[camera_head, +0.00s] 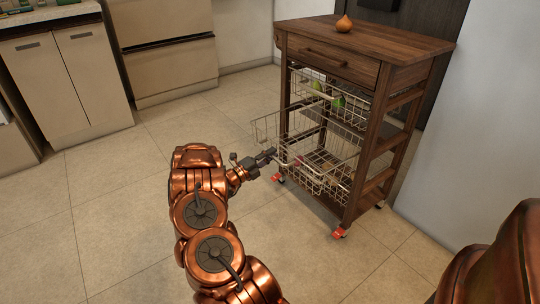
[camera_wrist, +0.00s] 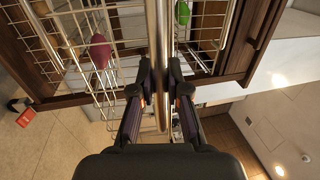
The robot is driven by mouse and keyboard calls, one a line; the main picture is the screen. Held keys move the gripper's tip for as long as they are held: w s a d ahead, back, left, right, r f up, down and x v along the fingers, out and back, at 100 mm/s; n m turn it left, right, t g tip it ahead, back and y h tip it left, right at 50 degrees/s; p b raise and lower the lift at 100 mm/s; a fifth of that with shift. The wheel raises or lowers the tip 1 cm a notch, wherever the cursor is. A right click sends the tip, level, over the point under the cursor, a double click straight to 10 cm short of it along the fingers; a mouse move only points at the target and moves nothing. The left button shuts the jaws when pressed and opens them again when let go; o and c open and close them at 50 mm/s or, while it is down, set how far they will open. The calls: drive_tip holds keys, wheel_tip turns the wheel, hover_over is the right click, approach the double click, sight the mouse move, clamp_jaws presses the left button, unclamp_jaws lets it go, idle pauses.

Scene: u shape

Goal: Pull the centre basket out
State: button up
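The centre wire basket (camera_head: 265,130) sticks out of the left side of the wooden cart (camera_head: 360,45). My gripper (camera_head: 272,155) is at the basket's outer edge. In the wrist view, the basket's front bar (camera_wrist: 161,30) runs between the two fingers of my gripper (camera_wrist: 161,72). The fingers are closed in on the bar from both sides. The basket's wire side (camera_wrist: 75,15) shows at upper left there, beside a dark red item (camera_wrist: 100,50). The exact finger contact is hard to see in the head view.
An upper wire basket (camera_head: 315,85) holds green items (camera_head: 338,103). A small orange gourd-like object (camera_head: 344,23) stands on the cart top. The cart has red-marked casters (camera_head: 339,233). A white wall (camera_head: 485,130) is at right. The tiled floor (camera_head: 120,200) at left is clear.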

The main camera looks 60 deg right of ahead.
drive_tip(key=o, duration=0.4)
drive_tip(key=shift+a, duration=0.1)
drive_tip(key=shift+v, duration=5.95)
